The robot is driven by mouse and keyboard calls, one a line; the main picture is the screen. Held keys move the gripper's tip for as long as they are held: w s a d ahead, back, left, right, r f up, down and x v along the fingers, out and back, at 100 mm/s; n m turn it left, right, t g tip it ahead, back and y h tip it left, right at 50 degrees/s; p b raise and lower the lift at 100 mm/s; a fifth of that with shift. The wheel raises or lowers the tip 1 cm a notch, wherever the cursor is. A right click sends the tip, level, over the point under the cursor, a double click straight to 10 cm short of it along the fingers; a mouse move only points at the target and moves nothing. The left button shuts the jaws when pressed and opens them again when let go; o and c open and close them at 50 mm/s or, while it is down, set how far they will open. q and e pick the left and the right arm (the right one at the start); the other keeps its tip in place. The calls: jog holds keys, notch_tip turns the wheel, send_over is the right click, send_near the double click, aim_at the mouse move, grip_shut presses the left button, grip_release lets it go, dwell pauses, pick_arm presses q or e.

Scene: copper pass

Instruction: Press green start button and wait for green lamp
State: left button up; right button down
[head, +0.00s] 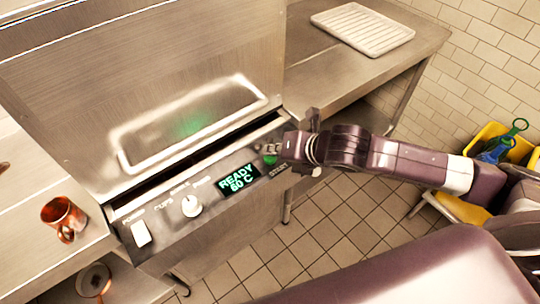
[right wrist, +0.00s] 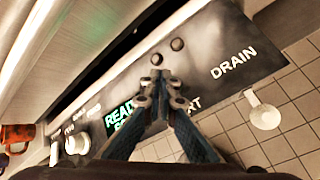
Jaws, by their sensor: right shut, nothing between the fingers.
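The steel machine (head: 150,90) has a sloping dark control panel (head: 165,245) with a display (head: 237,184) reading "READY 60 C". The green start button (head: 270,160) shows beside the START label, partly covered by my right gripper. My right gripper (head: 284,149) is shut and empty, its tips over the button area; I cannot tell whether they touch it. In the right wrist view the shut fingers (right wrist: 159,78) hide the button. Two small dark round parts (right wrist: 177,44) sit beyond the tips and look unlit. A green glow shows on the steel hood. My left gripper is not in view.
The panel also has a white power switch (head: 140,233) and a round knob (head: 191,206). A copper mug (head: 62,218) stands on the left counter. A white ribbed tray (head: 362,28) lies on the right counter. A yellow crate (head: 490,135) stands at the right.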

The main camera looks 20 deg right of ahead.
aim_at(272, 159)
jog(key=shift+f, duration=0.6)
dwell(0.9)
jog(key=shift+r, duration=0.15)
jog(key=shift+r+p, duration=0.85)
jog(key=shift+p, duration=0.25)
notch_tip(272, 159, up, 5)
jog(key=p, duration=0.5)
jog(key=shift+p, duration=0.4)
